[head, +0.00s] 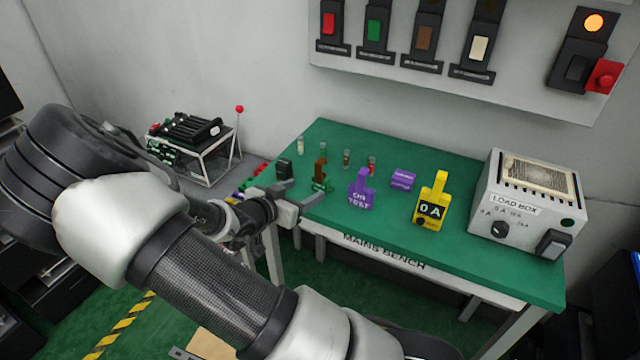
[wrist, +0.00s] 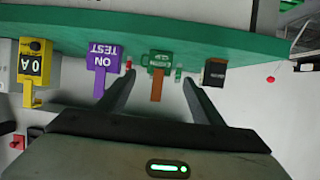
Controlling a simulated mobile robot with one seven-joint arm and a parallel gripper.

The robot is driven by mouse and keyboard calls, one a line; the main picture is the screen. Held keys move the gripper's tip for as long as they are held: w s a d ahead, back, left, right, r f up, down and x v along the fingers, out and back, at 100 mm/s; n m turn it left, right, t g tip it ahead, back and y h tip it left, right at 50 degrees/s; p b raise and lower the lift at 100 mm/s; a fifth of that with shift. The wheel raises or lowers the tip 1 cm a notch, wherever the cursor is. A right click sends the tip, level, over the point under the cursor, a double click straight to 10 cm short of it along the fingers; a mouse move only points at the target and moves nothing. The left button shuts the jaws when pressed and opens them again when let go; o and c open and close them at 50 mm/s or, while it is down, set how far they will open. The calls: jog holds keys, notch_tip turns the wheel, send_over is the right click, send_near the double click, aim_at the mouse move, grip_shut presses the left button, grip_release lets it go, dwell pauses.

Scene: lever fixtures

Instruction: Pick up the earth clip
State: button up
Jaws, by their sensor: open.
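The likely earth clip is a green piece with a brown upright handle (head: 320,173) on the green bench, near its front left part. In the wrist view the green clip (wrist: 159,61), with small lettering too blurred to read surely, lies between the finger lines, its brown handle pointing toward my gripper. My gripper (head: 301,194) is open and empty, just in front of the clip in the head view. In the wrist view its fingers (wrist: 158,78) stand apart on either side of the brown handle, with no clear contact.
On the green bench (head: 470,255), a purple ON TEST tag (head: 360,194) stands right of the clip and a black block (head: 284,168) left. Farther right are a purple block (head: 403,179), yellow 0 A meter (head: 431,206) and load box (head: 527,205). Several small fuses stand behind.

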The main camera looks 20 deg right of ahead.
aim_at(318, 184)
jog(key=b+x, duration=0.1)
jog(key=x, duration=0.8)
jog(key=shift+w+d+f, duration=0.1)
jog(key=shift+d+f, duration=0.05)
jog(key=shift+d, duration=0.05)
jog(key=c, duration=1.1)
